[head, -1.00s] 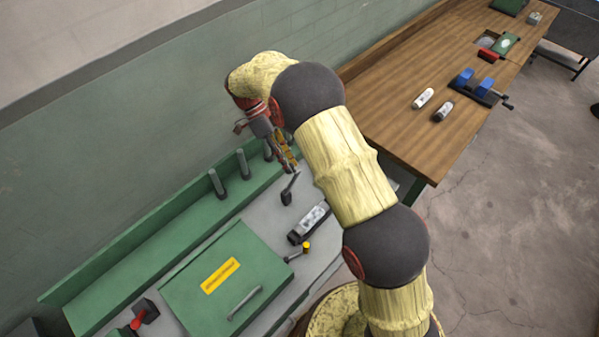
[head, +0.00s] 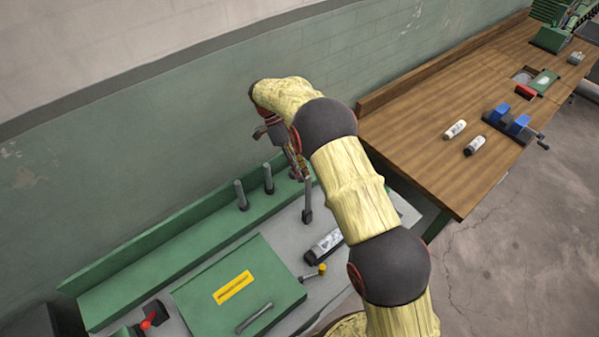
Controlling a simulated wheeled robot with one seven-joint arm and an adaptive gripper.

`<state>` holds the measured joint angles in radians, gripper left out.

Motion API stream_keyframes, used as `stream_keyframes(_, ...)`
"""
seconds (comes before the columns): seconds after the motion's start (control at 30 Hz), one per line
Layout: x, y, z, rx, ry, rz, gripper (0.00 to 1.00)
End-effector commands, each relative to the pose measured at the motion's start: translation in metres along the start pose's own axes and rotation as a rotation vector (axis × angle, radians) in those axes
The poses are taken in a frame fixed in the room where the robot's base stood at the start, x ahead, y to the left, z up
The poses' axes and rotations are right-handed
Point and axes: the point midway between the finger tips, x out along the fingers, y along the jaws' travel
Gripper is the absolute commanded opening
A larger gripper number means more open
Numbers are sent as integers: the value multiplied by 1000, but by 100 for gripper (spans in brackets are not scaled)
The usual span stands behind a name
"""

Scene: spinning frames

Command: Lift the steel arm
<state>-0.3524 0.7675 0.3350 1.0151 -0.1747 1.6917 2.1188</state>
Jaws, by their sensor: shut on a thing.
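The steel arm (head: 307,203) is a dark grey bar with a thicker lower end. It hangs nearly upright below my gripper (head: 299,165), over the grey machine top (head: 285,228). My gripper is shut on its upper part. The fingers are small in the head view and partly hidden behind my wrist, so the exact grip cannot be seen. I cannot tell how much room there is between the bar's lower end and the surface.
Grey posts (head: 241,195) stand on the green ledge (head: 150,265) to the left. A green cover (head: 215,275) is in front. The wooden bench (head: 430,130) holds bottles and a blue vise (head: 515,124).

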Motion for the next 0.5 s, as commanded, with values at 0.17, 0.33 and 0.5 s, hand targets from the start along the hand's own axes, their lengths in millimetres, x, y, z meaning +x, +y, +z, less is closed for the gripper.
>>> stream_keyframes(0.17,6,-3,-1,2,5,3,25)
stream_keyframes(0.33,4,-2,-1,2,4,2,35)
stream_keyframes(0.5,2,-1,-1,1,3,1,39)
